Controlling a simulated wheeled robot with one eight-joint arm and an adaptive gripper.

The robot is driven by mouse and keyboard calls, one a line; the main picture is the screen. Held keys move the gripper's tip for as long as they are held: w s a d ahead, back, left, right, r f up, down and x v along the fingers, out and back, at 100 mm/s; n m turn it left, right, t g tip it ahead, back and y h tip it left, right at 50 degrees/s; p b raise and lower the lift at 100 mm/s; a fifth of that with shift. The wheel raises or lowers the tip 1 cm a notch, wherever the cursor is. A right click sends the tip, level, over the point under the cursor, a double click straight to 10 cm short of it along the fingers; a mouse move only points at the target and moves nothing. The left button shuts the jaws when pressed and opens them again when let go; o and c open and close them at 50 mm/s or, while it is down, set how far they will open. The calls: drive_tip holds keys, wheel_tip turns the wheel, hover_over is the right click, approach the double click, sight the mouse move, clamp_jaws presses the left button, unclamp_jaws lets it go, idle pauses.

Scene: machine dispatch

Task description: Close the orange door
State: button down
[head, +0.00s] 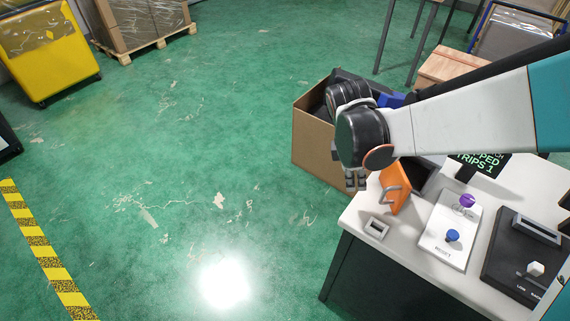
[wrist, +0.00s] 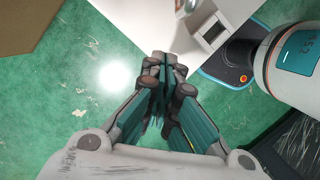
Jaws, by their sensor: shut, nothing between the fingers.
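The orange door (head: 396,187) stands at the left edge of the white table, with a grey handle on its face. It appears swung open from a dark box (head: 424,174) behind it, which my arm partly hides. My gripper (head: 356,186) points down just left of the door, near the table's edge. I cannot tell whether it touches the door. In the wrist view the fingers (wrist: 160,66) are shut together and empty, over the floor beside the table. The door is not clearly visible in that view.
On the white table (head: 353,212) are a small metal frame (head: 377,228), a panel with purple and blue knobs (head: 447,237), a black control box (head: 524,252) and a display (head: 482,162). A cardboard box (head: 315,145) stands behind the gripper.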

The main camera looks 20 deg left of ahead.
drive_tip(key=shift+s+a+f+b, duration=0.25)
drive_tip(key=shift+s+f+b, duration=0.15)
drive_tip(key=shift+s+f, duration=0.45)
drive_tip(key=shift+w+d+r, duration=0.1)
drive_tip(key=shift+w+d, duration=0.1)
drive_tip(key=shift+d, duration=0.8)
drive_tip(key=shift+w+d+r, duration=0.1)
drive_tip(key=shift+w+d, duration=0.1)
drive_tip(key=shift+d, duration=0.8)
drive_tip(key=shift+d+n, duration=0.1)
drive_tip(key=shift+n, duration=0.2)
